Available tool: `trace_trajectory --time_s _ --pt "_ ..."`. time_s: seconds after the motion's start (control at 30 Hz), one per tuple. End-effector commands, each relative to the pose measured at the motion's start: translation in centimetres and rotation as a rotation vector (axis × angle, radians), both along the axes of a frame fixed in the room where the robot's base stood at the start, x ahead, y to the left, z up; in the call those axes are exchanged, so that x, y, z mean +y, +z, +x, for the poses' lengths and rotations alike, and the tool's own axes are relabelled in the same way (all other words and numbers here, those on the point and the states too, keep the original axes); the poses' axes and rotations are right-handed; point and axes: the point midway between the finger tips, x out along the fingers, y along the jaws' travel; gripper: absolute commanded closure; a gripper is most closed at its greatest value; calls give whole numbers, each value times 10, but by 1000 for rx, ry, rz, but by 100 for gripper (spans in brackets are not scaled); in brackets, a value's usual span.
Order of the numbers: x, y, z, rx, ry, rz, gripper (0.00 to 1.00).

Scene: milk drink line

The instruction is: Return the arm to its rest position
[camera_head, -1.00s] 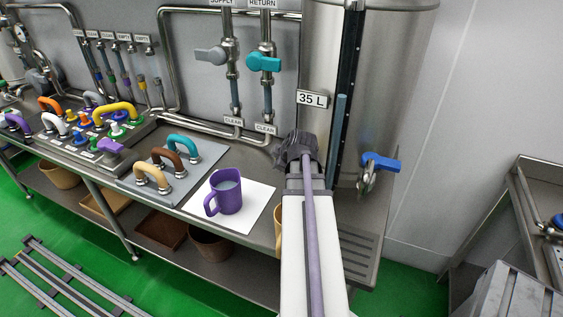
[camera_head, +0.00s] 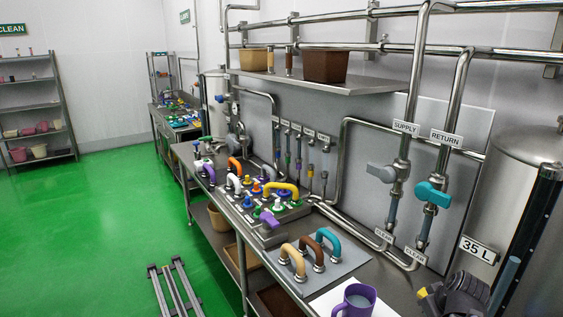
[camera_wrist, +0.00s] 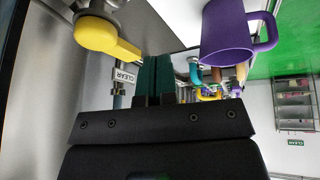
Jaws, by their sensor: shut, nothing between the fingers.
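My gripper (camera_head: 455,298) is at the lower right of the head view, beside the tank's left side. In the wrist view its two dark fingers (camera_wrist: 154,62) are together with nothing between them. The purple mug (camera_head: 357,304) stands upright on the white mat (camera_head: 328,301), to the left of my gripper and apart from it. It holds a pale liquid. The mug also shows at the top of the wrist view (camera_wrist: 224,35). Most of my arm is outside the head view.
A yellow valve handle (camera_wrist: 100,36) is close to my fingers. The steel tank (camera_head: 505,200) stands at right. Three loop handles (camera_head: 318,252) sit on a grey plate left of the mug. The teal valve lever (camera_head: 432,194) is behind. The green floor (camera_head: 90,230) at left is open.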

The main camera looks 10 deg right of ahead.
Motion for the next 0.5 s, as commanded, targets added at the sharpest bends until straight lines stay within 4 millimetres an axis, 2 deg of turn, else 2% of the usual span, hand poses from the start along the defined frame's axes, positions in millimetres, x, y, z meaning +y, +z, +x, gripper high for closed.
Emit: trace_trajectory --time_s 0.17,0.3,0.37,0.4,0.5 --pt "73 -13 16 190 -221 197 100" --pt "149 -18 32 344 -298 226 100" --pt "186 -19 38 398 -291 208 100" --pt "211 -19 42 428 -266 187 100" --pt "269 -19 49 461 -134 128 100"
